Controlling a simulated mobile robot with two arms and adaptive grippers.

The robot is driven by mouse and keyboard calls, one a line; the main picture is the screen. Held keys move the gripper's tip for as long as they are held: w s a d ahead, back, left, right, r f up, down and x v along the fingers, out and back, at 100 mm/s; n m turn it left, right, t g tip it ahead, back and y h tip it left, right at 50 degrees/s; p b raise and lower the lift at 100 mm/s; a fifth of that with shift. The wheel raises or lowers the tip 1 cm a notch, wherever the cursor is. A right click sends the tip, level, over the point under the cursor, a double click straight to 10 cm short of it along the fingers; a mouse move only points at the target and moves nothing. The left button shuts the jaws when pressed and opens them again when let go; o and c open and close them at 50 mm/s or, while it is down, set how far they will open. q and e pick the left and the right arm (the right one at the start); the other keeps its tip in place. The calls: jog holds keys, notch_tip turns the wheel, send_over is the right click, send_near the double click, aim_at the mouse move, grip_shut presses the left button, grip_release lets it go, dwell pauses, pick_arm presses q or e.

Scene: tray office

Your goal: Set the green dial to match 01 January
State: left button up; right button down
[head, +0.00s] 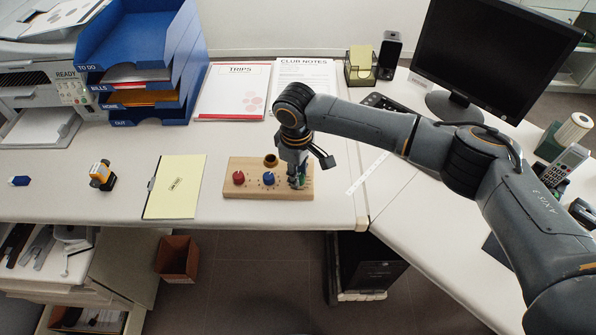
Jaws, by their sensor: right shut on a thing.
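A wooden board (234,189) lies on the desk near its front edge. It bears a red dial (239,178), a blue dial (269,178) and a dark round piece (270,160) behind them. At the board's right end a bit of the green dial (302,182) shows beside my right gripper (298,181). My right gripper points down and is shut on the green dial, hiding most of it. The dial's marks and setting are too small and covered to read. My left gripper is not in view.
A yellow pad (175,187) lies left of the board, with a yellow and black item (101,175) beyond it. Papers (232,91) and blue trays (143,60) stand behind. A monitor (490,60) is at right. The desk just left of the board is bare.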

jog(key=shift+r+n+p, duration=0.25)
jog(key=shift+n+p, duration=0.45)
jog(key=shift+p, duration=0.25)
jog(key=shift+f+n+p, duration=0.2)
jog(key=shift+n+p, duration=0.25)
jog(key=shift+n, duration=0.45)
jog(key=c, duration=1.1)
grip_release()
jog(key=shift+o, duration=0.2)
jog(key=shift+r, duration=0.1)
notch_tip(320, 180, up, 12)
jog(key=shift+s, duration=0.35)
jog(key=shift+a+f, duration=0.1)
jog(key=shift+f, duration=0.1)
